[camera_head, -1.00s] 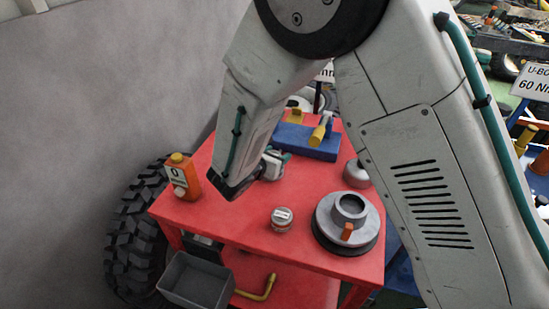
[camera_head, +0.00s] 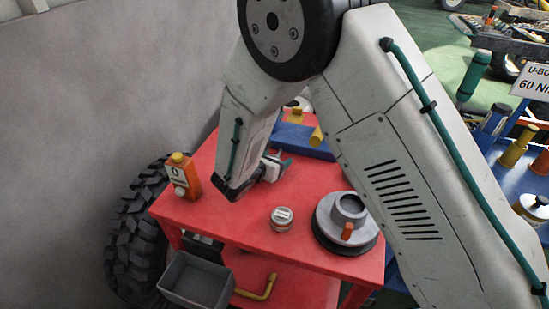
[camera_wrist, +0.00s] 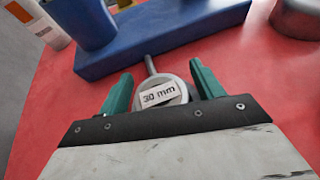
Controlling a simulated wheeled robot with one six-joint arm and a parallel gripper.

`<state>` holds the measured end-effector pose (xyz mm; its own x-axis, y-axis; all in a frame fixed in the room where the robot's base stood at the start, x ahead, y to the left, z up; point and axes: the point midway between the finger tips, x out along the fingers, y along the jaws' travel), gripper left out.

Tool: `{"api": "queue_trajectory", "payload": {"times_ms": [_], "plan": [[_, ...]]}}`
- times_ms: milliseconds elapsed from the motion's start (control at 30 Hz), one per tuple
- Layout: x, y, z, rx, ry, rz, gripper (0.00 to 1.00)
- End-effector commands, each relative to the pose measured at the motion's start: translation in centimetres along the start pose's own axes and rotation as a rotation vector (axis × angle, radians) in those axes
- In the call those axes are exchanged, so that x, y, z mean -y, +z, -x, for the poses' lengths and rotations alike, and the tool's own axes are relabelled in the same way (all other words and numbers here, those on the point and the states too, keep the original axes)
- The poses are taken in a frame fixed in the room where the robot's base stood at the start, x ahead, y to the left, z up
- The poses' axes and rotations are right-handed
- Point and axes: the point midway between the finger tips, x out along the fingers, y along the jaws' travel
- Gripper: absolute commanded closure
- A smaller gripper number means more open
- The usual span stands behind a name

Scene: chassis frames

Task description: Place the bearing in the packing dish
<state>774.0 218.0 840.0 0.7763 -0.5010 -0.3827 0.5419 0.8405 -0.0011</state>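A round silver piece labelled "30 mm" (camera_wrist: 163,94), which looks like the bearing, lies between the green fingers of my gripper (camera_wrist: 160,80) in the wrist view. The fingers stand apart on either side, with slight gaps showing. A thin rod runs from behind the piece towards a blue block. In the head view my gripper (camera_head: 280,166) is low over the red table, and its fingertips are partly hidden. A round grey dish-like piece (camera_head: 328,229) with a raised ring and an orange tab stands at the table's right front; it looks like the packing dish.
A small silver labelled tin-like piece (camera_head: 281,219) stands left of the dish on the red table (camera_head: 235,222). An orange bottle (camera_head: 184,176) stands at the left edge. The blue block (camera_wrist: 160,42) lies behind my gripper. A grey bin (camera_head: 195,281) sits below the table's front.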

Motion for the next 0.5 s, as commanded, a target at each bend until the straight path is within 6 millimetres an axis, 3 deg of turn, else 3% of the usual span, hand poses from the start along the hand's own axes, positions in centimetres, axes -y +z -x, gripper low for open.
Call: {"api": "queue_trajectory", "payload": {"times_ms": [333, 500], "plan": [[0.0, 0.3, 0.1, 0.0, 0.0, -0.002, 0.31], [-0.1, 0.3, 2.5, 0.0, 0.004, 0.0, 0.31]]}}
